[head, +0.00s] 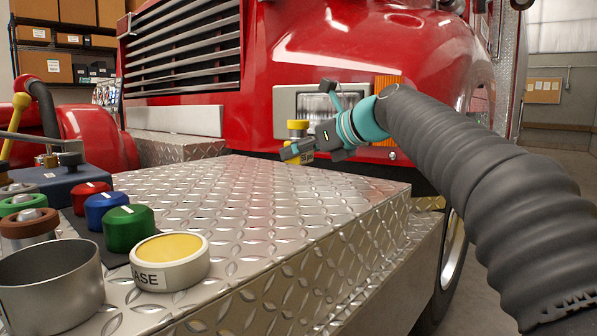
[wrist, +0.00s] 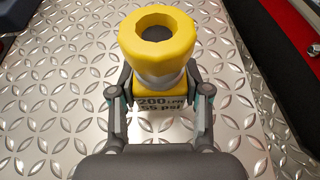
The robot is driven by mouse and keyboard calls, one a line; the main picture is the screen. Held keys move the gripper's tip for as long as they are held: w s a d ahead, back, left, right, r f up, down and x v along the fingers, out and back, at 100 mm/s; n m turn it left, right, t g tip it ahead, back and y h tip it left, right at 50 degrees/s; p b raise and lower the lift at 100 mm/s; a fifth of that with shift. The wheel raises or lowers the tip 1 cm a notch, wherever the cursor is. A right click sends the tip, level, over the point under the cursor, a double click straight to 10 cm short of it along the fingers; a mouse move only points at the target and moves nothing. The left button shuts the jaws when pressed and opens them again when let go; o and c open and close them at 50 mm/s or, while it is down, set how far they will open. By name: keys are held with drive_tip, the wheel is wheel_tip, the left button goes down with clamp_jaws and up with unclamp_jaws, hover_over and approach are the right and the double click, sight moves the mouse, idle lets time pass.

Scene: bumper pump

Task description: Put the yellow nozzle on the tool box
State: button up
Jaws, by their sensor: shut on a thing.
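The yellow nozzle (wrist: 158,75) is upright between the fingers of my gripper (wrist: 158,102). It has a faceted yellow ring on top with a dark opening, a grey collar and a yellow lower part marked "200 LPM 55 psi". In the head view my gripper (head: 299,150) is shut on the nozzle (head: 297,125) at the far side of the bumper deck. Whether the nozzle's base touches the deck is hidden. A dark blue box (head: 48,186) at the left, with fittings on top, may be the tool box.
The diamond-plate deck (head: 250,210) is bare in the middle. The red truck front (head: 290,50) rises behind.

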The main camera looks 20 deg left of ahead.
sight(299, 182)
wheel_tip(299, 182, down, 4)
drive_tip(key=shift+r+b, duration=0.1)
drive_tip(key=shift+b, duration=0.85)
drive_tip(key=shift+r, duration=0.1)
drive_tip(key=o, duration=1.3)
drive_tip(key=shift+o, duration=0.2)
drive_tip(key=p+v, duration=0.1)
drive_tip(key=v, duration=1.1)
drive_tip(key=shift+p, duration=0.3)
